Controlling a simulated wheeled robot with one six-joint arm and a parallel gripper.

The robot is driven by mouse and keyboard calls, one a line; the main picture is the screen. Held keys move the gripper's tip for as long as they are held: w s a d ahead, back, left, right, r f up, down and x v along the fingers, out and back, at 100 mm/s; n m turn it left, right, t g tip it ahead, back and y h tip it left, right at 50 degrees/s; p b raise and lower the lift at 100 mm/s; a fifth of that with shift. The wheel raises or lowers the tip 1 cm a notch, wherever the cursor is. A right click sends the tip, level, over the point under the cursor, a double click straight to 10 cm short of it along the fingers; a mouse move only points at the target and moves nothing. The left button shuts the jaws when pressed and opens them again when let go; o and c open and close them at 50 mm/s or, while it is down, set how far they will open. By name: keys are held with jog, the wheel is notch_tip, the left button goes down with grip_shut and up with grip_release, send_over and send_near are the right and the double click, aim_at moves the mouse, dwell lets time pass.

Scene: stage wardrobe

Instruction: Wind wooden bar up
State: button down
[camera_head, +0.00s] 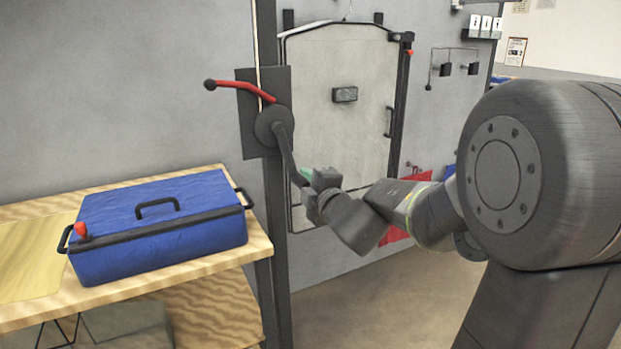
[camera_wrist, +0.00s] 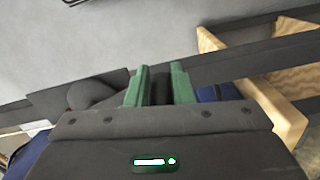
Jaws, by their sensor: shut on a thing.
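A dark crank with a round hub (camera_head: 272,124) is mounted on a plate on the upright post. Its crank arm (camera_head: 287,155) slants down and right from the hub. My gripper (camera_head: 312,178) is at the lower end of this arm, shut on the crank handle. In the wrist view my gripper's green fingers (camera_wrist: 160,88) stand on both sides of the dark handle. The grip itself is mostly hidden by the fingers. A red lever (camera_head: 245,89) with a dark knob angles up-left above the hub. I cannot make out a hanging wooden bar for certain.
A blue lidded box (camera_head: 160,225) sits on a wooden bench (camera_head: 180,275) left of the post. A pale panel door (camera_head: 342,110) with dark edging is on the wall behind. Open floor (camera_head: 360,290) lies right of the post.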

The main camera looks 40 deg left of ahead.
aim_at(302, 183)
jog(key=shift+s+a+r, duration=0.25)
jog(key=shift+s+r, duration=0.15)
jog(key=shift+s, duration=0.1)
jog(key=c, duration=1.6)
grip_release()
jog(key=o, duration=0.4)
jog(key=shift+s+a, duration=0.1)
jog(key=shift+s, duration=0.15)
jog(key=shift+f, duration=0.1)
jog(key=shift+s+d, duration=0.1)
jog(key=shift+d, duration=0.1)
jog(key=shift+s+d, duration=0.85)
jog(key=shift+d, duration=0.1)
jog(key=v, duration=0.3)
jog(key=w+p+v, duration=0.1)
jog(key=v, duration=0.3)
jog(key=p+v, duration=0.1)
jog(key=v, duration=0.3)
jog(key=shift+w+d+f, duration=0.25)
jog(key=shift+d, duration=0.1)
